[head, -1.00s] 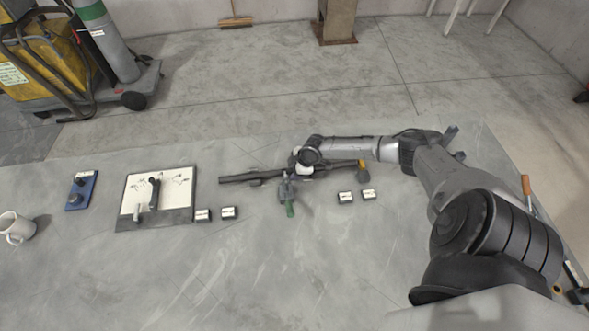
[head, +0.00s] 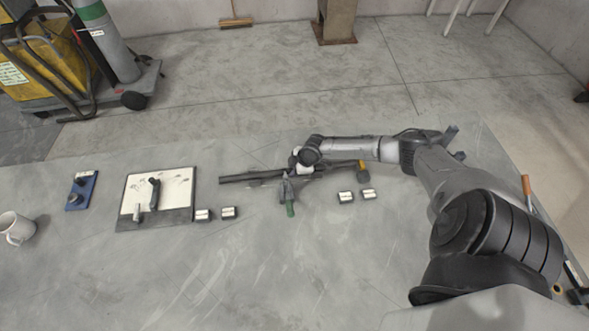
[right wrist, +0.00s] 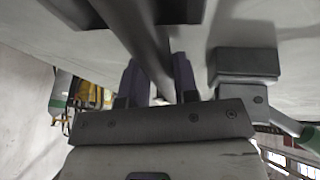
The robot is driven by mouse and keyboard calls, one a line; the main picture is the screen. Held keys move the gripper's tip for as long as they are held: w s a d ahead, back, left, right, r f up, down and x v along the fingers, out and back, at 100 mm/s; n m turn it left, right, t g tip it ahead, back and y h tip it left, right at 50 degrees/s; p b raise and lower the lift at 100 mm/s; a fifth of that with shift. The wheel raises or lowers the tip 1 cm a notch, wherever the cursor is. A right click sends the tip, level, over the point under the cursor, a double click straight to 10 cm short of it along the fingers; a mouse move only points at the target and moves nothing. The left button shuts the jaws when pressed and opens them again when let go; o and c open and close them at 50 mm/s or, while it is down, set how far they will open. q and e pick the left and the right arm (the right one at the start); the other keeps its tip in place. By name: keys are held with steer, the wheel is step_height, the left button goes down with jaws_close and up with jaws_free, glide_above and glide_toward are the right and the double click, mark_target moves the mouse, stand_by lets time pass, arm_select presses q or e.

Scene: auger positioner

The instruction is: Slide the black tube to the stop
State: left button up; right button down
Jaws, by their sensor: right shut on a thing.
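The black tube (head: 243,177) lies roughly level in a dark fixture, its left end sticking out to the left in the head view. My right gripper (head: 292,176) is at the fixture, partly hidden by its own wrist. In the right wrist view the two dark purple fingers (right wrist: 158,82) sit on either side of the tube (right wrist: 140,30) and are shut on it. A clamp with a green handle (head: 290,209) stands in front; the handle (right wrist: 311,137) also shows at the right of the wrist view. I cannot make out the stop for certain. My left gripper is out of view.
A yellow-orange part (head: 362,165) is at the fixture's right end. Small labelled blocks (head: 346,197) and (head: 229,212) stand in front. A white board with black handles (head: 172,188), a blue block (head: 81,190) and a mug (head: 16,228) are to the left. The table front is clear.

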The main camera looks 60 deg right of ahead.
steer(key=shift+s+d, duration=0.4)
steer(key=shift+s, duration=0.05)
stand_by(0.3)
steer(key=c, duration=1.3)
jaws_free()
steer(key=o, duration=0.3)
steer(key=shift+s+d, duration=0.1)
steer(key=shift+o, duration=1.1)
steer(key=p+v, duration=0.2)
steer(key=v, duration=1.1)
steer(key=shift+s+r, duration=0.15)
steer(key=shift+r, duration=0.2)
